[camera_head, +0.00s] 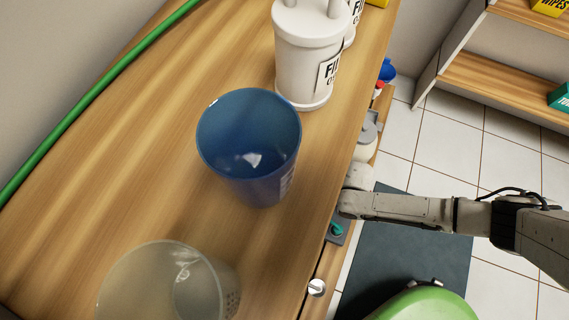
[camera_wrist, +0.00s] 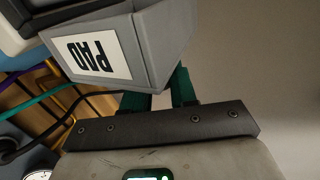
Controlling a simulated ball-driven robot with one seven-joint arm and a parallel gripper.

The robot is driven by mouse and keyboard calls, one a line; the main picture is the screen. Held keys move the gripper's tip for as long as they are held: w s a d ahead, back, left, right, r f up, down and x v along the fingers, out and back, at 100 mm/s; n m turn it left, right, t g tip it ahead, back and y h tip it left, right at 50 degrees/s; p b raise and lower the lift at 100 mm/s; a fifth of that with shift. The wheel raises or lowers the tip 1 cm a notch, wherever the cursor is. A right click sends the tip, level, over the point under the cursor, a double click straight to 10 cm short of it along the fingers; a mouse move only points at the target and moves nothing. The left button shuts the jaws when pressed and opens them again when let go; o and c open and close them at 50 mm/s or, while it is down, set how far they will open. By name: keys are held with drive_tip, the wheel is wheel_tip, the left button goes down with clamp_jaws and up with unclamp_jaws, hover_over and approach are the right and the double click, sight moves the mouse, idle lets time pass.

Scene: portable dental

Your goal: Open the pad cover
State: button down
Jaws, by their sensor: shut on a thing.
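The grey pad cover (camera_wrist: 153,38), with a white label reading PAD, fills the upper middle of the wrist view and is tilted. My gripper (camera_wrist: 160,90) has its two green fingers at the lower edge of this grey part and is shut on it. The fingertips are partly hidden behind the cover's edge. In the head view, my gripper (camera_head: 337,229) shows as a bit of green beside the counter's right edge, over a small dark grey piece. The cover's hinge and inside are not visible.
A blue cup (camera_head: 250,140), a clear cup (camera_head: 165,285) and a white canister (camera_head: 305,60) stand on the wooden counter (camera_head: 130,150). A green chair (camera_head: 425,305) is at the lower right. Coloured cables (camera_wrist: 40,95) hang at the left in the wrist view.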

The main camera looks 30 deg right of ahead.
drive_tip(key=shift+w+r, duration=0.15)
drive_tip(key=c, duration=1)
unclamp_jaws()
drive_tip(key=p+v, duration=0.2)
drive_tip(key=v, duration=0.9)
